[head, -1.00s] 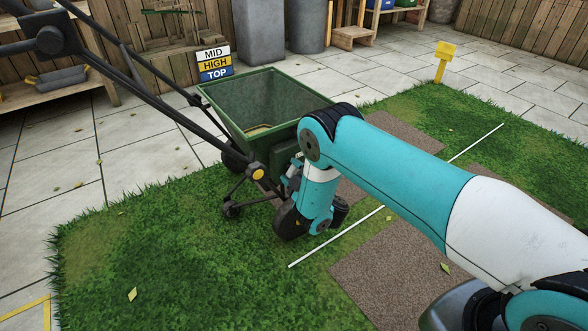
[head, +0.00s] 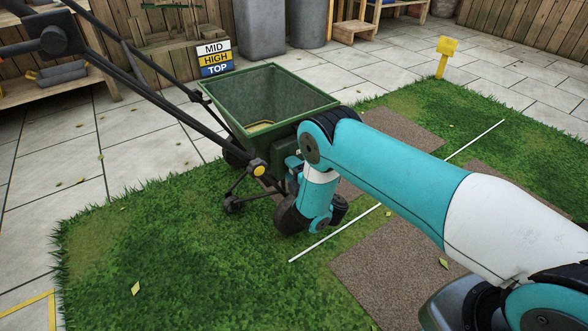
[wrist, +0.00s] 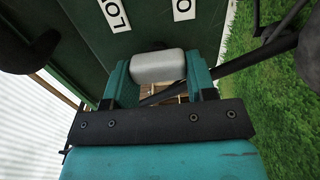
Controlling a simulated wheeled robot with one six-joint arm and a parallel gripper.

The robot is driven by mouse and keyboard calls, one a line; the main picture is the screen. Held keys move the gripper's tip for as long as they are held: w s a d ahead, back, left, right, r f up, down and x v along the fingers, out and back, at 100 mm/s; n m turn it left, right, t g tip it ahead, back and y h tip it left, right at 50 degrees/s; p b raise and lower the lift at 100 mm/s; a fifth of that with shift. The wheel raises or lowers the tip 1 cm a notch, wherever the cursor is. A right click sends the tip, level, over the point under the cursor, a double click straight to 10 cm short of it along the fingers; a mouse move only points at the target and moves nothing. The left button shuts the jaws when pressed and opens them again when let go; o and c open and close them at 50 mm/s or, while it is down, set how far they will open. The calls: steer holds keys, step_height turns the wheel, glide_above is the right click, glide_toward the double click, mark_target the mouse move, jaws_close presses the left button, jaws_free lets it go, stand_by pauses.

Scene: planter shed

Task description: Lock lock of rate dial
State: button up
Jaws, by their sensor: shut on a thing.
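The green spreader (head: 285,124) stands on the grass in the head view, its hopper open at the top. In the wrist view its green wall (wrist: 58,38) fills the top, with two white labels, partly cut off, showing "LO" and "O". My gripper (wrist: 159,76) is shut on a light grey rounded knob (wrist: 158,66), which sits between the two teal fingers close to the wall. I cannot tell from the picture whether this knob is the lock or the dial. In the head view, my wrist and the spreader hide the fingertips and the dial.
A sign (head: 214,58) reading MID, HIGH, TOP stands behind the spreader. The black handle bars (head: 145,85) rise to the upper left. A dark bar (wrist: 245,62) passes close to the right finger. Brown mats (head: 385,270) and a white line lie on the grass.

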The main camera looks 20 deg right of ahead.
stand_by(0.4)
steer(key=o, duration=0.9)
steer(key=shift+o, duration=0.2)
steer(key=shift+r+p, duration=0.1)
steer(key=shift+p, duration=0.4)
steer(key=p+v, duration=1.7)
steer(key=p, duration=0.3)
steer(key=shift+s+p, duration=0.2)
steer(key=shift+p, duration=0.1)
